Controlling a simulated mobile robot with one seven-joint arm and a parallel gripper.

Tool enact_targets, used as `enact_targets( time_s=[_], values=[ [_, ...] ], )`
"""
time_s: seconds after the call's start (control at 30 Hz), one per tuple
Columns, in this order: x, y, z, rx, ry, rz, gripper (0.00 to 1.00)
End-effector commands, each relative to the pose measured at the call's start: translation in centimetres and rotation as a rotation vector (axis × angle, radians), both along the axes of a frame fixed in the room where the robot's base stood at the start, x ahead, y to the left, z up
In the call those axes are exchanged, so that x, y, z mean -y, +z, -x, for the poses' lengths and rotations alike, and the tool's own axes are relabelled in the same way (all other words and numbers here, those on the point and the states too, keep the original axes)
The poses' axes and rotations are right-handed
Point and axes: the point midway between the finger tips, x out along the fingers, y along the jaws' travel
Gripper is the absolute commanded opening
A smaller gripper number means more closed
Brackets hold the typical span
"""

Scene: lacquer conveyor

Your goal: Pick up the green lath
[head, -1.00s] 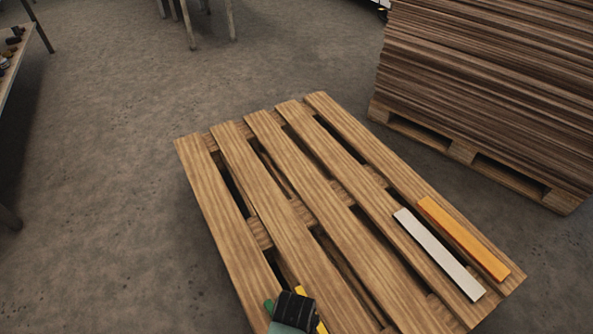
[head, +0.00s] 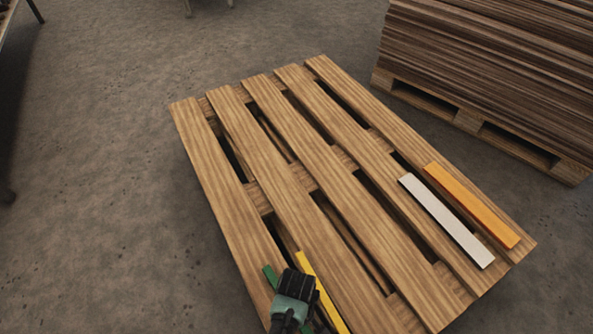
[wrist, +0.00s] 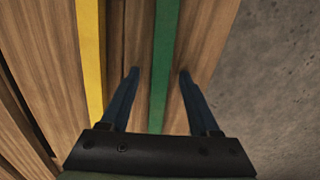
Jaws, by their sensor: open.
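The green lath (wrist: 162,65) lies on a wooden pallet. In the wrist view it runs between the two fingers of my gripper (wrist: 158,80), which is open, with a finger on each side and a gap to both. I cannot tell how far above the lath the fingertips are. In the head view my gripper (head: 296,290) covers most of the green lath (head: 270,275), and only its far end and a bit beside the gripper show.
A yellow lath (wrist: 91,60) lies left of the green one in the wrist view. A white lath (head: 445,220) and an orange lath (head: 472,205) lie on the pallet's (head: 215,190) right side. A board stack (head: 490,60) stands behind right.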

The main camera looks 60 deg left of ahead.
Motion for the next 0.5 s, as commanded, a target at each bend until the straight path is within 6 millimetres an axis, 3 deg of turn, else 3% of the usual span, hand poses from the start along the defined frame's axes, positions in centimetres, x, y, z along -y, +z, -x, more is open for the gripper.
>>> enact_targets(
  time_s=[0.13, 0.4, 0.5],
  values=[
    [-0.01, 0.14, -0.01, 0.000, 0.000, 0.000, 0.62],
    [0.01, 0.14, 0.01, 0.000, 0.000, 0.000, 0.14],
    [0.01, 0.14, 0.01, 0.000, 0.000, 0.000, 0.00]
  ],
)
